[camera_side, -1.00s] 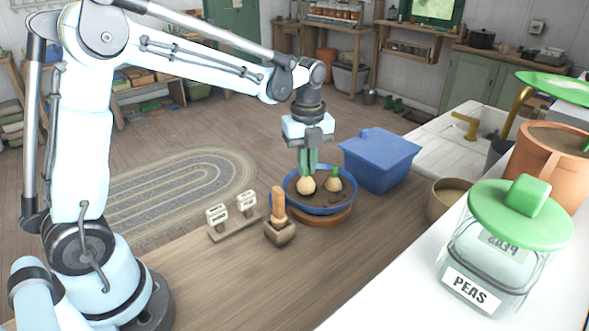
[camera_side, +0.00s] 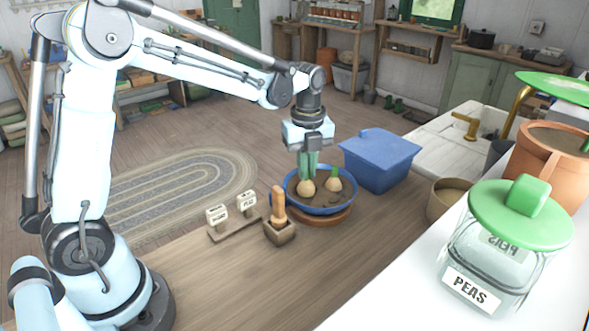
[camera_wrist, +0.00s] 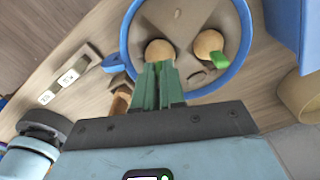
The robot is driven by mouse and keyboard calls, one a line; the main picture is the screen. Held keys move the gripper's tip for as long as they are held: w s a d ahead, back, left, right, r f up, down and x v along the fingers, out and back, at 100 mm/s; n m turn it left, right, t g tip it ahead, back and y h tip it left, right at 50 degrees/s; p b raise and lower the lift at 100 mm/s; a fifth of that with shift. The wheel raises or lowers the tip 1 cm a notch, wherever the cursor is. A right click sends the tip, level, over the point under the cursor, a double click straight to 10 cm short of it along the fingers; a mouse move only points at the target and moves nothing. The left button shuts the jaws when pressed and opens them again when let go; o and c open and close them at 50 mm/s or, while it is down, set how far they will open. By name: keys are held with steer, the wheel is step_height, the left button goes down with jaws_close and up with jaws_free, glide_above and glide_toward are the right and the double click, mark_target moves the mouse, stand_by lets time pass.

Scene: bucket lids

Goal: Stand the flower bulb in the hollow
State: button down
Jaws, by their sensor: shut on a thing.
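My gripper (camera_side: 307,174) is shut on a round tan flower bulb (camera_side: 306,187), its green fingers pointing down. The bulb is over the left part of the dark soil in a blue-rimmed bowl (camera_side: 318,211). In the wrist view the held bulb (camera_wrist: 160,49) is at the fingertips (camera_wrist: 159,66). I cannot tell whether its base touches the soil; any hollow under it is hidden. A second bulb (camera_side: 333,184) with a green shoot stands in the soil to the right. It also shows in the wrist view (camera_wrist: 208,43).
A blue lidded bin (camera_side: 381,160) stands close behind the bowl, to the right. A wooden-handled tool in a block (camera_side: 279,231) and a rack of labels (camera_side: 234,229) are to the left. A tan pot (camera_side: 446,203) and a peas jar (camera_side: 490,252) are at right.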

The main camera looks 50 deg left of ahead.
steer(key=shift+f, duration=0.35)
steer(key=c, duration=1.1)
jaws_free()
steer(key=shift+c, duration=0.8)
steer(key=shift+r, duration=0.15)
steer(key=shift+r, duration=4.4)
